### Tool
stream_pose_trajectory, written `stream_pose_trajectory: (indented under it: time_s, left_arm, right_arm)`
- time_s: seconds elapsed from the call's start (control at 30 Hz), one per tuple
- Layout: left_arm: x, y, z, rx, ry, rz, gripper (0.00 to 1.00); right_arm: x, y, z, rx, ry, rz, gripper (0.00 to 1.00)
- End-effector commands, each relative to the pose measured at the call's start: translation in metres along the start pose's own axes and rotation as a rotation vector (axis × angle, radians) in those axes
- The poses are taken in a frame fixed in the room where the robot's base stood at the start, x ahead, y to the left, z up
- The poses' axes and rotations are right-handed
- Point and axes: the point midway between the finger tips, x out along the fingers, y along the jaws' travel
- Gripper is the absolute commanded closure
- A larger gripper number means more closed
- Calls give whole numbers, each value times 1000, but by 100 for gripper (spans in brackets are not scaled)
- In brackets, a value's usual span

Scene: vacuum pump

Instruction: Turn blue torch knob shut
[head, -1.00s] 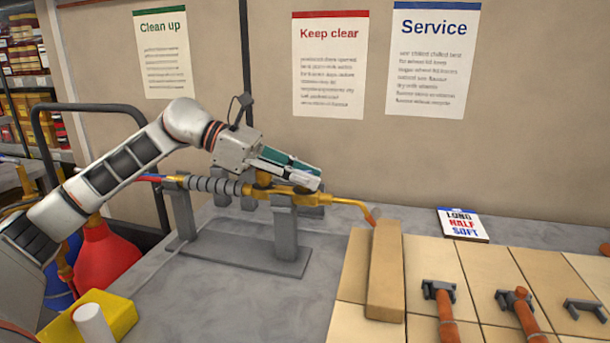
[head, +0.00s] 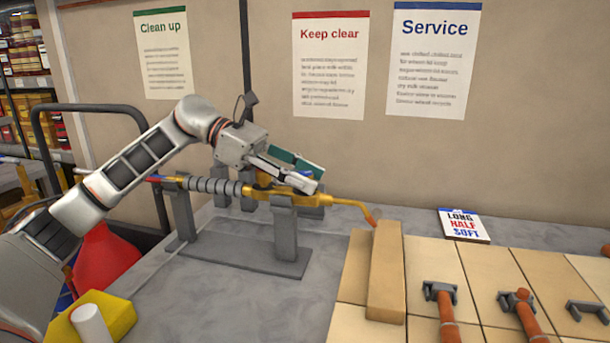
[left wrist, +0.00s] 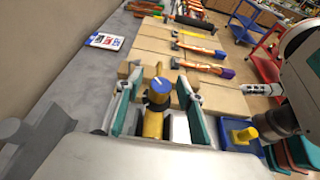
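The torch (head: 270,193) is a yellow brass body with a ribbed grey grip, lying level on a grey stand (head: 285,235). Its bent tip points right. The blue knob (left wrist: 160,87) has a white mark on top and shows in the left wrist view, on the brass body. My left gripper (head: 318,180) is over the torch, pointing right and down. In the left wrist view its two teal-padded fingers (left wrist: 160,103) stand on either side of the knob, apart, with gaps visible. My right gripper cannot be made out.
A wooden block (head: 386,270) lies near the torch tip on pale tiles. A yellow block with a white cylinder (head: 91,322) is at the front left. The grey bench before the stand is clear.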

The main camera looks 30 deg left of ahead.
Motion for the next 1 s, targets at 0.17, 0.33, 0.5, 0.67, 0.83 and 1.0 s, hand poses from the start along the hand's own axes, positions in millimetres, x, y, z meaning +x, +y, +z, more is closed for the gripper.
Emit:
stream_pose_trajectory:
  time_s: [0.17, 0.33, 0.5, 0.67, 0.83, 1.0]
  left_arm:
    - [0, 0, 0, -1, 0, -1, 62]
    - [-2, 0, 0, -1, 0, 0, 62]
    - [-21, 1, 0, -3, -1, 2, 62]
    - [-54, 1, 1, -3, -1, 4, 62]
    - [-87, 1, 0, -2, -1, 3, 62]
    - [-110, 1, 0, -1, 0, 2, 62]
  right_arm:
    - [0, 0, 0, 0, 0, 0, 62]
    - [1, 1, -1, -1, 3, 0, 62]
    - [1, 0, 0, -1, 2, 0, 62]
    - [0, 0, 0, 0, 1, 0, 62]
    - [0, 0, 0, 0, 1, 0, 62]
    - [0, 0, 0, 0, 0, 0, 62]
